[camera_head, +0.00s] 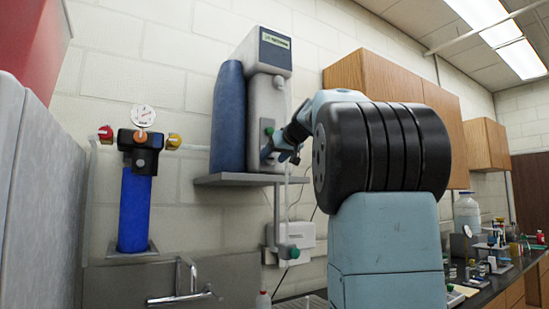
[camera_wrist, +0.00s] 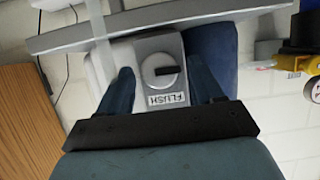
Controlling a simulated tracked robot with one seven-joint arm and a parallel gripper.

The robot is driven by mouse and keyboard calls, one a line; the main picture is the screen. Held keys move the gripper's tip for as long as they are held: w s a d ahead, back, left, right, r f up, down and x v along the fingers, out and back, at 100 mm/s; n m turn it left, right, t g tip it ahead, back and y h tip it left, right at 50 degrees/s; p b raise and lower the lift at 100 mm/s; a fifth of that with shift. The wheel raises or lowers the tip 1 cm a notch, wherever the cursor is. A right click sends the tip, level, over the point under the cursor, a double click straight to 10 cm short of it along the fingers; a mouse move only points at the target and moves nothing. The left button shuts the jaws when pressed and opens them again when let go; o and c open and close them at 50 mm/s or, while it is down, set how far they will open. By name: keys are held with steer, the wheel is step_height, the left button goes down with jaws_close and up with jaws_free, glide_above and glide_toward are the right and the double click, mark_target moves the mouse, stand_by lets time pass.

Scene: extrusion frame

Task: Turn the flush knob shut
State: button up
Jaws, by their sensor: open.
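The flush knob (camera_wrist: 151,78) is a round, light grey dial in the wrist view. A short dark bar on it lies sideways, toward the picture's right. A white FLUSH label (camera_wrist: 167,100) sits beside it, upside down in this view. My gripper (camera_wrist: 161,67) is open, with one dark blue finger on each side of the knob. Whether the fingers touch it, I cannot tell. In the head view, my gripper (camera_head: 281,150) is at the front of the tall grey wall unit (camera_head: 262,95). The knob cannot be made out there.
The unit stands on a wall shelf (camera_head: 225,180), with a blue cylinder (camera_head: 228,115) beside it. A blue filter housing (camera_head: 135,210) with a gauge hangs at left. A faucet (camera_head: 180,295) is below. Wooden cabinets (camera_head: 380,75) are at right, above a cluttered bench.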

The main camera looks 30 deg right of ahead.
steer(key=shift+w, duration=0.15)
steer(key=c, duration=1)
